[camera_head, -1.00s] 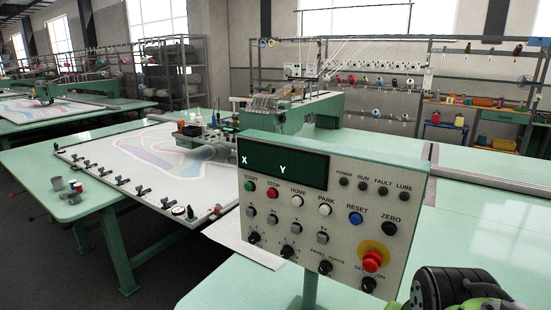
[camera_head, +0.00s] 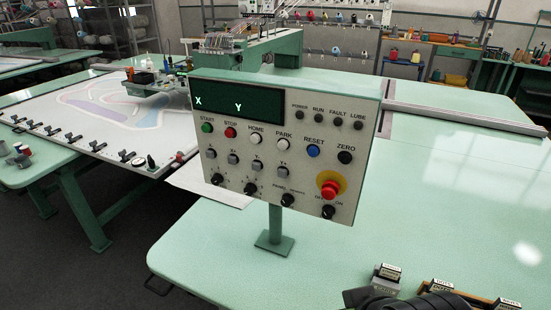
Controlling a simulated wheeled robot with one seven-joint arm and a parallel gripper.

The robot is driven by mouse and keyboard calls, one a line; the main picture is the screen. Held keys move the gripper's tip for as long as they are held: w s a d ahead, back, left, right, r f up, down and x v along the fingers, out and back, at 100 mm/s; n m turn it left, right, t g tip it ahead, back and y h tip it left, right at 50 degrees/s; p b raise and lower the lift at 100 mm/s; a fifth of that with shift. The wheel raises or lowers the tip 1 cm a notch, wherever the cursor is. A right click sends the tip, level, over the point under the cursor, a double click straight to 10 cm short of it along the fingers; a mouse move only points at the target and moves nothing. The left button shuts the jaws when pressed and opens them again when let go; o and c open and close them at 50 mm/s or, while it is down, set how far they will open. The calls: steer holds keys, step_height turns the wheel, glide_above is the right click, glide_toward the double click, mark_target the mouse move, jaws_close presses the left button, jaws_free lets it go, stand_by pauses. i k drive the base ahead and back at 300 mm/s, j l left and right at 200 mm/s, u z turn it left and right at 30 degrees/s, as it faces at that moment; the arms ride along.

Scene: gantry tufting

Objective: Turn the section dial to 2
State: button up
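A grey control panel (camera_head: 282,150) stands upright on a green post in the middle of the view. Its lowest row has black dials: one at the left (camera_head: 216,179), a second beside it (camera_head: 250,188), a third under a small "PANEL" label (camera_head: 288,199), and an on/off switch (camera_head: 327,212) at the right. The markings around the dials are too small to read, so I cannot tell which is the section dial or where it points. My gripper's fingers do not show. A black part, probably of my arm, shows at the bottom right edge, apart from the panel.
A red stop button on a yellow ring (camera_head: 329,188) sits just above the on/off switch. The green table (camera_head: 440,210) is clear right of the panel. Small labelled blocks (camera_head: 386,277) stand at its front edge. A tufting frame (camera_head: 110,110) lies behind left.

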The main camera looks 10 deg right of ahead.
mark_target(250, 188)
steer(key=j+u, duration=0.15)
steer(key=u, duration=0.25)
steer(key=i+j+u, duration=0.15)
steer(key=u, duration=0.25)
steer(key=i+j+u, duration=0.1)
steer(key=u, duration=0.3)
